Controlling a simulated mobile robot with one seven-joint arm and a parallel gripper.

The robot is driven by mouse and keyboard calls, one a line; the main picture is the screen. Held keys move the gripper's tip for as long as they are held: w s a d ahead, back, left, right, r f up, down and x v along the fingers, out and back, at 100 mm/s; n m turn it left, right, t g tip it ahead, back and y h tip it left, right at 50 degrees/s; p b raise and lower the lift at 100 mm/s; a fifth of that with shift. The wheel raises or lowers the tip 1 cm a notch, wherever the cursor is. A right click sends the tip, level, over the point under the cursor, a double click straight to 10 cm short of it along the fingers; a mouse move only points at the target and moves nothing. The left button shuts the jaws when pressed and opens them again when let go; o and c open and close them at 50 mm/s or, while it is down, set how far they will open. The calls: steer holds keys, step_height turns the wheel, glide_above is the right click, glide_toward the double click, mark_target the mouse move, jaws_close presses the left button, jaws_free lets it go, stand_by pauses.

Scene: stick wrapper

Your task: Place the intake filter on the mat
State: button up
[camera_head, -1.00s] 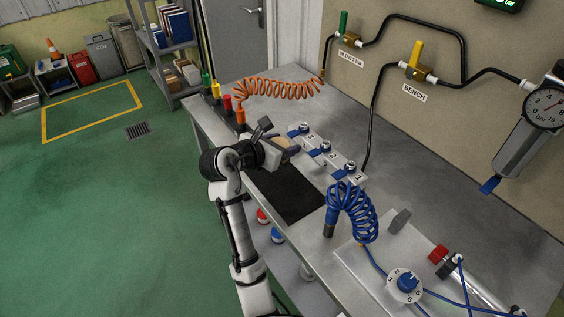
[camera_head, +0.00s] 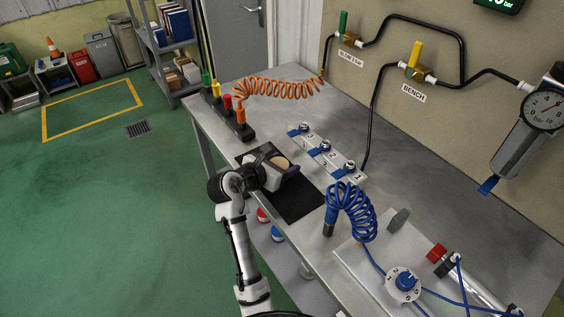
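The intake filter, a tan round-faced piece (camera_head: 281,162), is between the fingers of my gripper (camera_head: 277,164). My gripper appears shut on it, though the finger contact is small and partly hidden. The black mat (camera_head: 299,204) lies flat on the grey bench near its front edge. My gripper and the filter are over the mat's far end and cover part of it. I cannot tell whether the filter touches the mat or is just above it.
A row of numbered blue-and-silver fittings (camera_head: 326,149) stands just behind the mat. A blue coiled hose (camera_head: 352,212) is to its right. A black rack with coloured nozzles (camera_head: 229,116) and an orange coiled hose (camera_head: 278,88) are at the back left. The mat's near part is clear.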

steer(key=o, duration=0.3)
steer(key=shift+r, duration=0.1)
